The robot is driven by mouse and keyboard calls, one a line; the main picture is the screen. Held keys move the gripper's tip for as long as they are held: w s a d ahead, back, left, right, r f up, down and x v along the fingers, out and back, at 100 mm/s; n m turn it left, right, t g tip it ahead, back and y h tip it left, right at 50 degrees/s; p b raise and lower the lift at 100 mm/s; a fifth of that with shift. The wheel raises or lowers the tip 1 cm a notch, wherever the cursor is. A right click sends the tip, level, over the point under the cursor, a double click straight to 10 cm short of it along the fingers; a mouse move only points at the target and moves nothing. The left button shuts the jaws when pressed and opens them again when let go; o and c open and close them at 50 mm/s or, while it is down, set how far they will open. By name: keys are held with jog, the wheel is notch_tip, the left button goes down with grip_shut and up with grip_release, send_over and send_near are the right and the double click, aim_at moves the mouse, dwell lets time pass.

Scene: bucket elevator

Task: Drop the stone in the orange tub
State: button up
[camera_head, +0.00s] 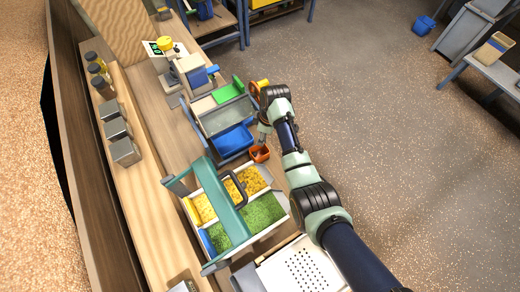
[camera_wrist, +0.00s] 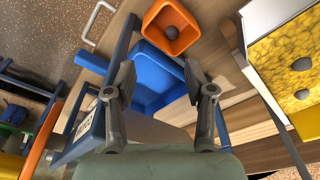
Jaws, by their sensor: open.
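The orange tub (camera_head: 260,155) is small and stands at the bench's right edge, beside the blue tray. In the wrist view the orange tub (camera_wrist: 152,22) is at the top centre, and the dark grey round stone (camera_wrist: 171,33) lies inside it. My gripper (camera_head: 263,138) is just above and beside the tub in the head view. In the wrist view my gripper (camera_wrist: 158,78) has its two fingers wide apart with nothing between them. The stone is clear of both fingers.
A blue tray (camera_head: 234,140) sits in a grey frame next to the tub. A teal-handled carrier (camera_head: 226,200) with yellow and green fill stands nearer. A perforated white panel (camera_head: 300,272) is at the front. The floor to the right is open.

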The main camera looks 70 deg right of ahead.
notch_tip(320, 180, up, 10)
jog(key=s, duration=0.1)
jog(key=shift+s+f, duration=0.2)
jog(key=shift+s, duration=0.05)
dwell(0.4)
